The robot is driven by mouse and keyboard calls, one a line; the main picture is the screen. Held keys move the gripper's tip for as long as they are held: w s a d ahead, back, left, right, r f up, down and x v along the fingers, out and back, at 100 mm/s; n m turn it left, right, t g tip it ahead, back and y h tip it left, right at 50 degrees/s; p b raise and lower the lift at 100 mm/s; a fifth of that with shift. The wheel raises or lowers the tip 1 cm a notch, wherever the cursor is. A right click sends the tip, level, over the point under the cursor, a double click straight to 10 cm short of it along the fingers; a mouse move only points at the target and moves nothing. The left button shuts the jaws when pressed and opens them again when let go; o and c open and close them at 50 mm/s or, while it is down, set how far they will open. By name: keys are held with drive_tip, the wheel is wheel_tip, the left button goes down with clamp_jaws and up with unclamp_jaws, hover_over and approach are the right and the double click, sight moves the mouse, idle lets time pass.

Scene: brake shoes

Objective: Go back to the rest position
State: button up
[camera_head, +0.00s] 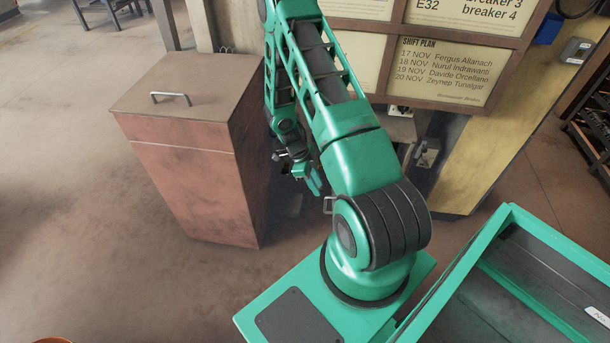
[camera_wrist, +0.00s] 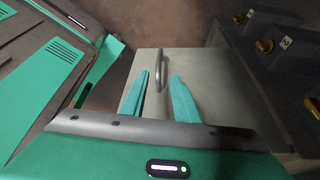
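My gripper (camera_head: 308,182) hangs low behind my green arm in the head view, beside the brown cabinet. In the wrist view, its two teal fingers (camera_wrist: 160,77) are apart with a gap between them. A metal handle (camera_wrist: 162,64) on a pale panel (camera_wrist: 200,68) shows at and just beyond the fingertips. I cannot tell whether the fingers touch it. Nothing is seen clamped in the gripper.
A brown cabinet (camera_head: 185,115) with a top handle (camera_head: 170,97) stands left of the arm. A notice board (camera_head: 445,75) is behind it. A green tray (camera_head: 520,218) is at the right. Dark panels with yellow knobs (camera_wrist: 264,46) show in the wrist view.

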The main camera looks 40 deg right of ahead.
wheel_tip(320, 180, up, 28)
drive_tip(key=s+a+n+t, duration=0.1)
drive_tip(key=s+n, duration=0.2)
drive_tip(key=n, duration=0.6)
drive_tip(key=s+a+r+n+t+y, duration=0.1)
drive_tip(key=s+a+r+n, duration=0.4)
drive_tip(key=s+r, duration=0.3)
drive_tip(key=s+a+r+n+t+y, duration=0.1)
drive_tip(key=s+a+r+n, duration=0.4)
drive_tip(key=s+r+n, duration=0.3)
drive_tip(key=shift+s+t+y, duration=0.4)
drive_tip(key=shift+s, duration=0.35)
